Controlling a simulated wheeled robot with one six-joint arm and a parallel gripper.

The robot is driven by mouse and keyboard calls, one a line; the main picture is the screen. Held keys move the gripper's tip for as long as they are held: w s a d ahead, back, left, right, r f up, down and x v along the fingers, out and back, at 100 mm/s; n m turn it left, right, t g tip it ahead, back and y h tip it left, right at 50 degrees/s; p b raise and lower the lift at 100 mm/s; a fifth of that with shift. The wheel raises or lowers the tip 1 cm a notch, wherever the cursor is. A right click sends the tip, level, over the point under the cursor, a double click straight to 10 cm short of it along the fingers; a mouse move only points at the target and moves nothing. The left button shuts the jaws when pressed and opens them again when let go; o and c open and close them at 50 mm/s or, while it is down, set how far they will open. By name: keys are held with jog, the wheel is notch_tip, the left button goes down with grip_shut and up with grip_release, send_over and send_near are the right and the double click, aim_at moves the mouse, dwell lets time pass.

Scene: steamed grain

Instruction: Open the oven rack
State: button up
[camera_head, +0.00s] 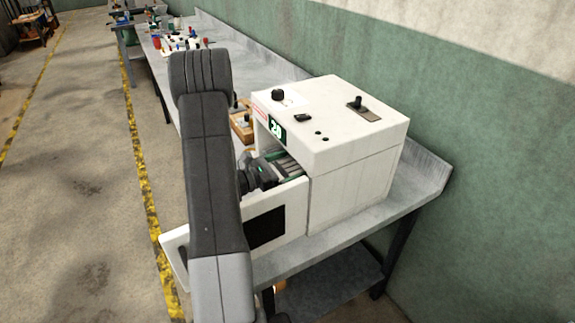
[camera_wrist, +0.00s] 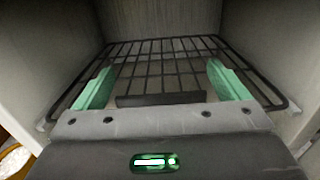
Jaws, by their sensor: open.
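The white oven (camera_head: 355,165) stands on the grey bench with a green "20" display at its front. Its door (camera_head: 290,215), with a dark window, stands open at the front. In the wrist view the black wire oven rack (camera_wrist: 165,48) lies inside the oven cavity, with a dark flat bar (camera_wrist: 160,99) along its near edge. My gripper (camera_wrist: 160,70) is open, its two green fingers spread over the rack near its left and right sides. In the head view my gripper (camera_head: 285,165) reaches into the oven opening; my arm hides part of the door. Whether the fingers touch the rack cannot be told.
The oven walls rise close on both sides of my gripper. The grey bench (camera_head: 420,180) runs along the green wall, with a wooden box (camera_head: 242,128) behind the oven's front and several small coloured items farther back. The floor to the left is clear.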

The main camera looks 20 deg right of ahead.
jog(key=c, duration=1.4)
jog(key=shift+s+a+b, duration=0.4)
jog(key=shift+a+b, duration=0.2)
jog(key=shift+a, duration=2.25)
jog(key=shift+s+a+b, duration=0.4)
jog(key=shift+a+b, duration=0.2)
jog(key=shift+a, duration=2.2)
jog(key=shift+s+a+b, duration=0.4)
jog(key=shift+a+b, duration=0.2)
jog(key=shift+a, duration=2.25)
jog(key=o, duration=1.4)
jog(key=s+a+b, duration=0.2)
jog(key=a, duration=1.1)
jog(key=shift+a, duration=0.35)
